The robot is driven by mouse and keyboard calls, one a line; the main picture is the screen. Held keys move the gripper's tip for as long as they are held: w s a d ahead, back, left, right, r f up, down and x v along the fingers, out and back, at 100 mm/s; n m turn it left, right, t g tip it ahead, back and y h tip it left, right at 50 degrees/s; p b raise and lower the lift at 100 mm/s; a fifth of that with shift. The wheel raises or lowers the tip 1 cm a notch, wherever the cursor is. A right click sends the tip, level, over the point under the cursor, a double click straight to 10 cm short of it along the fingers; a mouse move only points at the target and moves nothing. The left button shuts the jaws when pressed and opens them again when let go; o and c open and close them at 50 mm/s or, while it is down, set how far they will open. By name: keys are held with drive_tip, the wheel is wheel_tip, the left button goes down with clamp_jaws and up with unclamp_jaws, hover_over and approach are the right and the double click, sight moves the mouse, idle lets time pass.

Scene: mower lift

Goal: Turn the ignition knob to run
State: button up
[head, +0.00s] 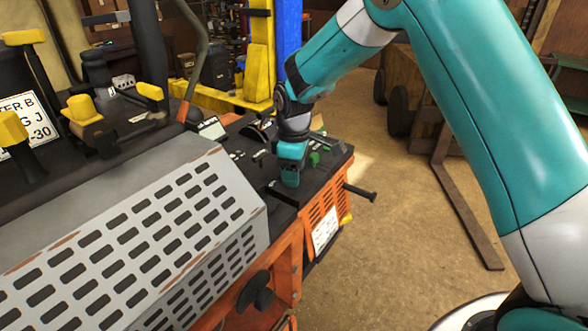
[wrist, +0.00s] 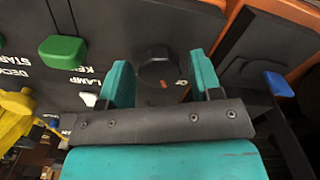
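The ignition knob (wrist: 158,66) is a dark, faceted knob on the black panel in the wrist view. A small orange mark shows at its lower edge, beside a partly covered label starting "O". My gripper (wrist: 161,80) has its two teal fingers open, one on each side of the knob. Narrow gaps seem to show between fingers and knob; I cannot tell whether either touches. In the head view my gripper (head: 291,168) points down at the console (head: 248,150) and hides the knob.
A green control (wrist: 62,50), a white switch (wrist: 88,98) and a blue control (wrist: 280,84) are near the gripper. A grey slotted guard (head: 150,230) stands left of it. A black rod (head: 360,192) sticks out at right. Open floor (head: 400,250) lies right of the console.

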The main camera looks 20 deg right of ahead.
drive_tip(key=c, duration=0.7)
drive_tip(key=shift+o, duration=0.2)
drive_tip(key=shift+m, duration=0.5)
drive_tip(key=m+b, duration=0.1)
drive_tip(key=m, duration=0.4)
drive_tip(key=shift+m, duration=0.3)
drive_tip(key=m, duration=0.5)
drive_tip(key=shift+r+m, duration=0.1)
drive_tip(key=shift+m, duration=0.3)
drive_tip(key=o, duration=0.9)
drive_tip(key=shift+b, duration=0.3)
